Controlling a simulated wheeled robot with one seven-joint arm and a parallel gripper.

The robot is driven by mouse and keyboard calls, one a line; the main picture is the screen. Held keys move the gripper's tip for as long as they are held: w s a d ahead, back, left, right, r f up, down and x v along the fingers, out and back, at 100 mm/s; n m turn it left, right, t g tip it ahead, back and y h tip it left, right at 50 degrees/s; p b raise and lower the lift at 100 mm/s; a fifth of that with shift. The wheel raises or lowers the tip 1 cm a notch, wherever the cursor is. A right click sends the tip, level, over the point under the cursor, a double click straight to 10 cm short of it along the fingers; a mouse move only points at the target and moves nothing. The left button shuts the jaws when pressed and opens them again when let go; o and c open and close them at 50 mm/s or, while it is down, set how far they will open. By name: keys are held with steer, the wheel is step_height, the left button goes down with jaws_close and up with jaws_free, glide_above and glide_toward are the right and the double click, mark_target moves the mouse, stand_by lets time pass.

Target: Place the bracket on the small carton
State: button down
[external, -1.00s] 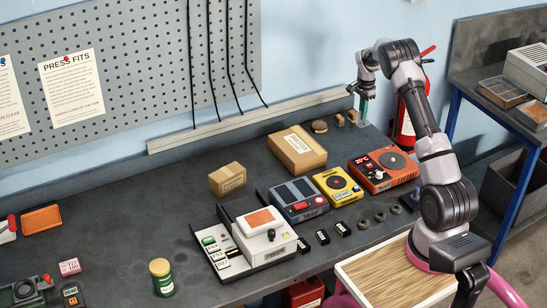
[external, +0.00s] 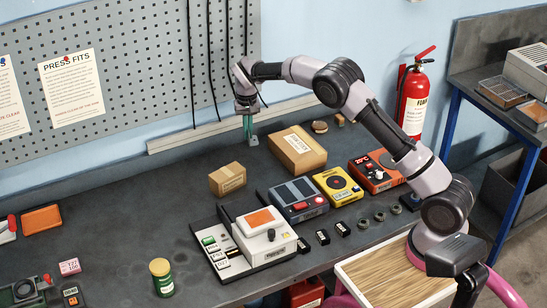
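My gripper (external: 249,133) is high over the back of the bench, with its greenish fingers pointing down. It looks shut on a small grey bracket (external: 252,141), which hangs between the fingertips; its exact shape is hard to make out. The small carton (external: 227,180) is a closed brown box with a pale label, standing on the bench in front and to the left of the gripper in the external view. Its top looks bare. The bracket is apart from the carton, above and behind it.
A larger carton (external: 297,150) stands to the right of the small one. Devices with grey panels (external: 294,193), a yellow case (external: 338,186) and an orange case (external: 377,172) line the bench. A white press-like device (external: 262,240) stands in front.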

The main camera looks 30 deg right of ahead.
mark_target(226, 177)
steer(key=s+a+r+n, duration=0.1)
steer(key=s+a+n, duration=0.25)
steer(key=a, duration=0.65)
steer(key=f, duration=0.9)
steer(key=shift+s+a+f, duration=0.25)
steer(key=shift+s+a, duration=0.15)
steer(key=shift+f, duration=0.2)
steer(key=c, duration=1.1)
jaws_free()
steer(key=shift+r, duration=0.1)
